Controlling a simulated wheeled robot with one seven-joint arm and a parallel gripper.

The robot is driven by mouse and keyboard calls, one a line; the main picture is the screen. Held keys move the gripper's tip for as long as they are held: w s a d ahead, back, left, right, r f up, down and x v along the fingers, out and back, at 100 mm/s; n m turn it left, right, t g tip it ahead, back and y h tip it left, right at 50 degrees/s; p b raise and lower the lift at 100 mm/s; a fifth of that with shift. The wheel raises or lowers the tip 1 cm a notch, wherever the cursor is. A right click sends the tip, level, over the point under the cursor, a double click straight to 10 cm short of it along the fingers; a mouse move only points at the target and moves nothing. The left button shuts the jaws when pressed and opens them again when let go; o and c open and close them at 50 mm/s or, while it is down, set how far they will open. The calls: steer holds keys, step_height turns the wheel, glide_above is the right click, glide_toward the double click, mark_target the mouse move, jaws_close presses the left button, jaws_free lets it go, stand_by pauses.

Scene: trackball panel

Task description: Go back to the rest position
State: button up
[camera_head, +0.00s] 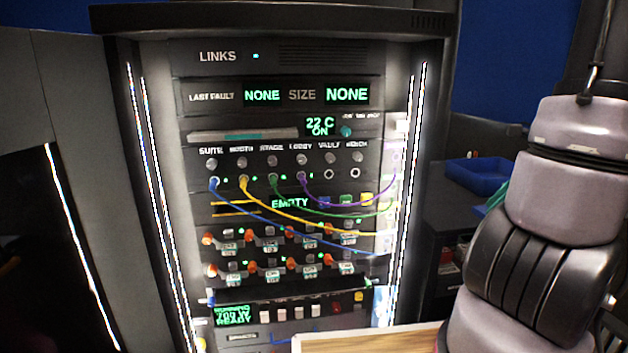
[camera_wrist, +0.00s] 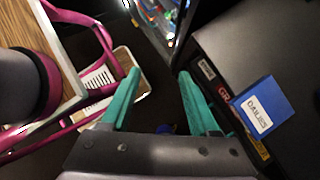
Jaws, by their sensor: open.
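My gripper (camera_wrist: 158,76) shows in the wrist view with its two teal fingers spread apart. Nothing is between the fingers, and dark floor shows behind them. In the head view my arm stands at the right, and a bit of teal (camera_head: 497,196) shows past its left edge, probably a finger. The lit equipment rack (camera_head: 275,55) stands in the middle of the head view, clear of my arm. The rack also shows at the top of the wrist view (camera_wrist: 180,25), beyond the fingertips.
Blue, yellow, green and purple cables (camera_head: 345,203) hang across the rack's front. A blue tray (camera_head: 478,176) lies on a dark cabinet right of the rack. In the wrist view a labelled blue box (camera_wrist: 265,108) is at the right, and a pink frame (camera_wrist: 95,28) at the left.

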steer(key=s+a+r+n+t+h, duration=0.3)
steer(key=a+r+n+t, duration=0.1)
steer(key=a+r+n, duration=1.5)
steer(key=shift+a+n+h, duration=0.4)
steer(key=shift+a+n, duration=0.3)
steer(key=shift+n, duration=0.5)
steer(key=o, duration=0.6)
steer(key=shift+c, duration=0.2)
